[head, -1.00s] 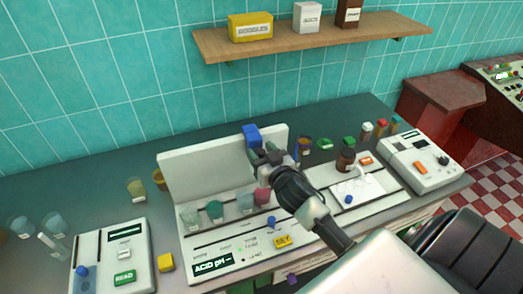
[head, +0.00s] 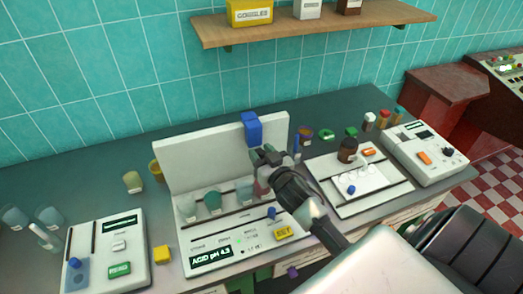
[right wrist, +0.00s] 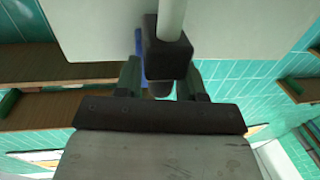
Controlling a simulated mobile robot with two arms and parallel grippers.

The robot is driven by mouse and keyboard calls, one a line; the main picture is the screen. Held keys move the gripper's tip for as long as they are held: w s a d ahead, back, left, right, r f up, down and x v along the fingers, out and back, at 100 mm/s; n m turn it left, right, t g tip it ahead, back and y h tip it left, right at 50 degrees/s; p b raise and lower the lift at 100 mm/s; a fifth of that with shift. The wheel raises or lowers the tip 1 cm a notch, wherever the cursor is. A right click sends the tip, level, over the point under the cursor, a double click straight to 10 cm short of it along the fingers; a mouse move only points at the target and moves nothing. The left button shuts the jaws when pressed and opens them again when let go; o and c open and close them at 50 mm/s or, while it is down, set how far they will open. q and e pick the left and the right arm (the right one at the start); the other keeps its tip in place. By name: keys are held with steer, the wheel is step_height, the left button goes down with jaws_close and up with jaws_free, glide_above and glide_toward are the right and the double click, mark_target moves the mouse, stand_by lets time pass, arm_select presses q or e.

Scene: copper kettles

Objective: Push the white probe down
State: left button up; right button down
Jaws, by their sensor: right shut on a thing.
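The white probe's rod (right wrist: 172,18) shows in the right wrist view, running into a dark block (right wrist: 167,55). My right gripper (right wrist: 163,82) is shut on this dark block, with a finger on each side. In the head view my right gripper (head: 266,157) is just below and in front of a blue block (head: 252,129) at the white back panel (head: 190,165). The gripper and arm hide most of the probe there. Beakers (head: 213,201) stand in a row on the pH station. Its display (head: 211,255) reads "ACID pH 4.3". My left gripper is out of view.
A white tray with a brown bottle (head: 347,150) and another device (head: 425,150) stand at the right. A shelf (head: 310,28) is above.

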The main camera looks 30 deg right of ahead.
step_height(320, 180, down, 2)
steer(key=shift+f+b, duration=0.15)
steer(key=shift+b, duration=0.3)
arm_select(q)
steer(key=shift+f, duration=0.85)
arm_select(e)
steer(key=shift+a, duration=0.1)
steer(key=shift+f, duration=0.1)
steer(key=c, duration=0.9)
jaws_free()
steer(key=shift+s, duration=0.1)
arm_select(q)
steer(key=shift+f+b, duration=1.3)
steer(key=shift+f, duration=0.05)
arm_select(e)
steer(key=shift+s+a, duration=0.2)
steer(key=shift+s, duration=2.45)
steer(key=shift+s+a, duration=0.15)
steer(key=shift+s, duration=2.5)
